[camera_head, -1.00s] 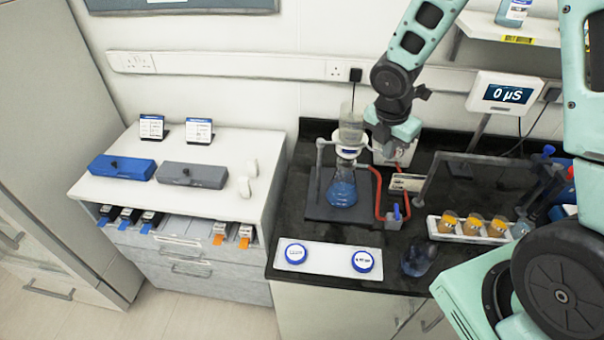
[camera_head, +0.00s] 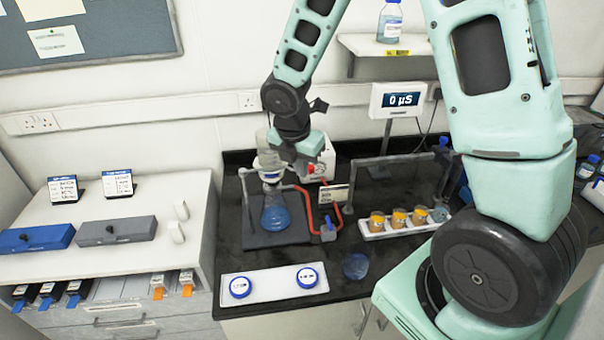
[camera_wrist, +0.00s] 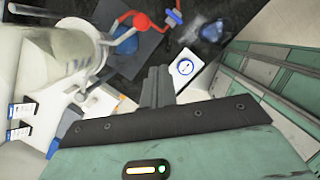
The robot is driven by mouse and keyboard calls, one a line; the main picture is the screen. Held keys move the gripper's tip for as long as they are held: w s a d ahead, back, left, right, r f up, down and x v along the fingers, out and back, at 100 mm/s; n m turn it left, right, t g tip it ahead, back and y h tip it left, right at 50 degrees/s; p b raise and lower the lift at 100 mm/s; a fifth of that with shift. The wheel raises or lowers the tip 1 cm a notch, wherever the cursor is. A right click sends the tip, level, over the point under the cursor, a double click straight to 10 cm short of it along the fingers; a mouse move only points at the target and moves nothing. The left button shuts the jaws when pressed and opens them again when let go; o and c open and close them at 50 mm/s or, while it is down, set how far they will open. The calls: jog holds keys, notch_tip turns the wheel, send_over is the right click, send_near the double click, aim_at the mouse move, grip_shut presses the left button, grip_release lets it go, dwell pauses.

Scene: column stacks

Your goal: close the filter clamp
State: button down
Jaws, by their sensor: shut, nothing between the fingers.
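The filter stand holds a clear funnel (camera_head: 266,143) upright over a flask of blue liquid (camera_head: 276,212). A pale collar, which seems to be the filter clamp (camera_head: 269,177), sits at the joint between them. Whether the clamp is open or shut is too small to tell. In the wrist view the funnel (camera_wrist: 55,55) is large at the left, and a red ball (camera_wrist: 141,21) shows close beside it. My gripper (camera_head: 303,162) is just right of the funnel, apparently apart from it. In the wrist view my gripper's fingers (camera_wrist: 157,85) are together and empty.
Red tubing (camera_head: 309,207) runs right of the flask to a blue valve (camera_head: 328,230). A white box (camera_head: 325,160) stands behind my gripper. A white tray (camera_head: 272,287) with two blue-rimmed dishes lies in front.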

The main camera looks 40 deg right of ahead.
jog(key=b+v, duration=0.1)
jog(key=v, duration=0.6)
jog(key=shift+s+r, duration=0.15)
jog(key=shift+s, duration=0.1)
jog(key=s+a+f+m+y+b, duration=0.1)
jog(key=s+a+f+m+b, duration=0.6)
jog(key=s+a, duration=0.2)
jog(key=s+a+f+m+g+y+b, duration=0.1)
jog(key=s+a+f+m+y+b, duration=0.1)
jog(key=s+a+f+m+b, duration=0.6)
jog(key=s+a, duration=0.1)
jog(key=s, duration=0.3)
jog(key=shift+s+a, duration=0.2)
jog(key=shift+s, duration=0.2)
jog(key=shift+f, duration=0.15)
